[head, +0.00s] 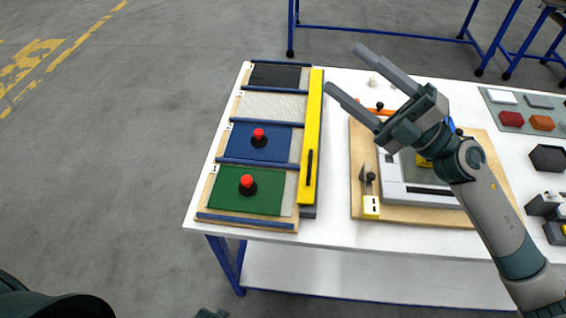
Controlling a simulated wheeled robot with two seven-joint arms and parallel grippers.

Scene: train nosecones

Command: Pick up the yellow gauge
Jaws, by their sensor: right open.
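A long flat yellow bar with a black handle (311,140) lies along the right side of the panel rack; I cannot tell for certain which of the two is called the gauge. My right gripper (346,69) is open and empty, raised above the table, its fingers pointing to the upper left. It touches neither yellow thing.
The rack (247,225) holds black, white, blue and green panels; the blue and green ones carry red-topped knobs. The wooden board (425,218) bears a grey and white fixture (400,193), partly hidden by my right arm. Coloured blocks lie on a grey mat (528,127) at right.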

